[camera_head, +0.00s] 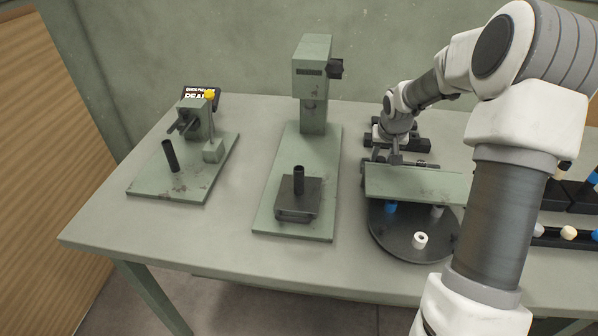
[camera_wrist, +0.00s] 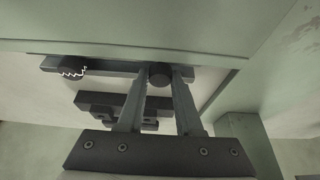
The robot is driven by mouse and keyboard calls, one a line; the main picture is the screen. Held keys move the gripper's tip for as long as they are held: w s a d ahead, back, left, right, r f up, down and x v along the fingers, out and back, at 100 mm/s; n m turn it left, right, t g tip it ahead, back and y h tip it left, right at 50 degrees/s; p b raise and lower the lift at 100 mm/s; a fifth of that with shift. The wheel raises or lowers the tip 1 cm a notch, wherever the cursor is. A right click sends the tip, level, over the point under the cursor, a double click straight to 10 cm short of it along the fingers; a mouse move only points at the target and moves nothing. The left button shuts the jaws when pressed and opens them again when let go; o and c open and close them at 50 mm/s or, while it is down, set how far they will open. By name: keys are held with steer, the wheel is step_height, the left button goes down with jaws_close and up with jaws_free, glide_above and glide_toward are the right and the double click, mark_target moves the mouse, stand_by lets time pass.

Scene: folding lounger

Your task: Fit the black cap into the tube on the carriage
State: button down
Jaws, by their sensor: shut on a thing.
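My gripper (camera_head: 388,157) is at the right of the table, just behind a raised green plate. In the wrist view its two fingers are shut on a round black piece, which looks like the black cap (camera_wrist: 160,74). The tips are close to a dark bar, and I cannot tell whether the cap touches it. The carriage (camera_head: 297,209) is a dark block on the base of the green press in the middle of the table. A dark upright tube (camera_head: 299,179) stands on it, well left of my gripper. The tube's opening is too small to make out.
The green plate (camera_head: 414,183) sits over a round black tray (camera_head: 402,246) with a white ring (camera_head: 420,240) and a blue piece. The press column (camera_head: 314,85) stands behind the carriage. A green fixture (camera_head: 165,185) with a black post stands left. Dark racks lie right.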

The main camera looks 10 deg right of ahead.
mark_target(381, 160)
steer(key=shift+r, duration=0.15)
steer(key=shift+r+p, duration=1.9)
steer(key=shift+r, duration=0.55)
